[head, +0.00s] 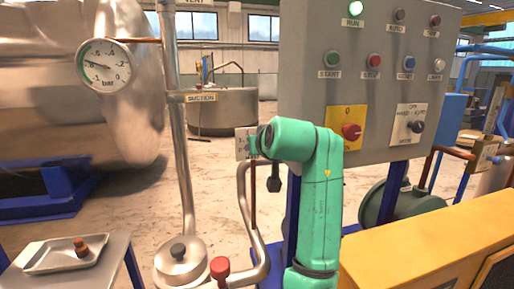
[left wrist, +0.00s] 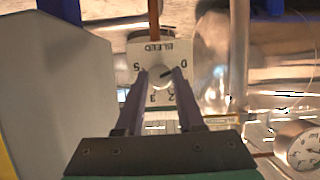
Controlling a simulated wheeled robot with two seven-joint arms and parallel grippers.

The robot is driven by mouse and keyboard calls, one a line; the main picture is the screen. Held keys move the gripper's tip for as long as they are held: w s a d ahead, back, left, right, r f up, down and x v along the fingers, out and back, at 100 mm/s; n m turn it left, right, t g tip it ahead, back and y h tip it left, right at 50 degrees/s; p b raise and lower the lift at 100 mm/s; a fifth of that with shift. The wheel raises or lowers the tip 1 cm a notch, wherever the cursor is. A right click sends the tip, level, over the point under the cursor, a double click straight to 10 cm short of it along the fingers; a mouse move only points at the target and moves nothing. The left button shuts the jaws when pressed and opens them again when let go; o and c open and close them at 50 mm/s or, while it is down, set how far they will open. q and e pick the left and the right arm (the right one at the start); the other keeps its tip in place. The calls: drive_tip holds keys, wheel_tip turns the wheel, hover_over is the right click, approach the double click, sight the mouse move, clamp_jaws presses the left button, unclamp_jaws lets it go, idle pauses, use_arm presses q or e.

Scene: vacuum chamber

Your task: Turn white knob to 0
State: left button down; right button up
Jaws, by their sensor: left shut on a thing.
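The white knob (left wrist: 159,77) sits on a pale dial plate (left wrist: 165,52) marked BLEED, which appears upside down in the left wrist view. Digits including 0, 2, 3 and 5 are readable around it. The knob's dark pointer line slants up and right, toward the 0 or close beside it. My left gripper (left wrist: 161,80) is shut on the knob, one dark finger on each side. In the head view my green arm reaches the plate (head: 243,143) and hides the knob. My right gripper is in neither view.
A grey control panel (head: 385,75) with lamps, buttons and a red switch (head: 351,131) stands right of my arm. A suction pipe (head: 178,120) and pressure gauge (head: 104,66) are left. A red-capped valve (head: 220,268) and tray (head: 66,254) are below.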

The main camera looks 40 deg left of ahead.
use_arm(q)
drive_tip(key=c, duration=0.5)
unclamp_jaws()
drive_tip(key=shift+a+f, duration=0.1)
drive_tip(key=shift+f, duration=0.05)
drive_tip(key=shift+c, duration=0.2)
drive_tip(key=b+v, duration=0.2)
drive_tip(key=v, duration=1.2)
drive_tip(key=shift+r, duration=0.2)
drive_tip(key=shift+s, duration=0.1)
